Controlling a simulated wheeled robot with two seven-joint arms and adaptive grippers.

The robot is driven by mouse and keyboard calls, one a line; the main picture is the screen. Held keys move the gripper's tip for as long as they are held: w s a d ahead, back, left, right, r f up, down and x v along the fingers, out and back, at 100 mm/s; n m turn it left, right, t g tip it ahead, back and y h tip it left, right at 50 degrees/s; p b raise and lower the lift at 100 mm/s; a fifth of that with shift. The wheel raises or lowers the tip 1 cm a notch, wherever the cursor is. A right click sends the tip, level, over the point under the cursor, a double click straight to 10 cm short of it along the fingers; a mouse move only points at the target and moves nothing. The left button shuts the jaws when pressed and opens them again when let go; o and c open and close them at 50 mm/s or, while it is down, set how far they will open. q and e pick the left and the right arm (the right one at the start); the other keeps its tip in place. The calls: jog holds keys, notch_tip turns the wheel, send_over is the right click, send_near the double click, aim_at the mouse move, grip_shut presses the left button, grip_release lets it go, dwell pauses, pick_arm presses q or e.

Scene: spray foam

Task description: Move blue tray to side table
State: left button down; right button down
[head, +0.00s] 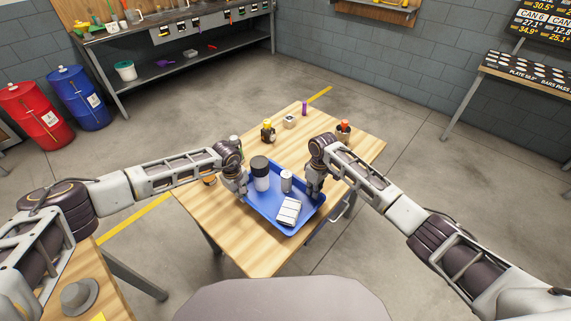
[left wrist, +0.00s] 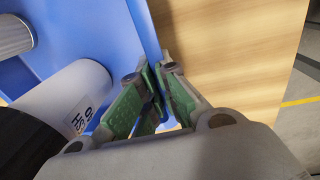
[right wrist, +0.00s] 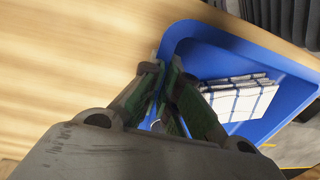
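The blue tray (head: 264,208) sits on the wooden table (head: 258,248). It holds a dark-topped white cylinder (head: 260,174), a silver can (head: 286,181) and a folded checked cloth (head: 289,211). My left gripper (head: 240,186) is at the tray's left rim; in the left wrist view its green-padded fingers (left wrist: 153,76) pinch the blue wall. My right gripper (head: 314,186) is at the opposite rim; in the right wrist view its fingers (right wrist: 165,72) are closed on the tray's edge. A second wooden table (head: 116,300), possibly the side table, shows at lower left.
Small bottles (head: 268,131) and an orange-topped item (head: 344,130) stand on the table's far part. A grey hat-shaped object (head: 80,296) sits on the lower-left table. Red (head: 36,116) and blue (head: 80,98) drums stand at far left. Open floor lies between the tables.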

pick_arm(q)
jog(key=shift+f+b, duration=0.55)
jog(key=shift+f, duration=0.05)
pick_arm(e)
jog(key=shift+f, duration=0.6)
pick_arm(q)
jog(key=c, duration=1.6)
grip_release()
jog(key=shift+c, duration=0.2)
pick_arm(e)
jog(key=c, duration=1.6)
grip_release()
jog(key=shift+c, duration=0.2)
pick_arm(q)
jog(key=shift+r, duration=0.15)
notch_tip(320, 180, up, 12)
jog(key=shift+s+a, duration=0.35)
pick_arm(e)
jog(key=shift+r, duration=0.1)
notch_tip(320, 180, up, 12)
jog(key=shift+w+d, duration=0.3)
pick_arm(q)
jog(key=shift+s+f, duration=0.1)
jog(key=shift+f, duration=0.1)
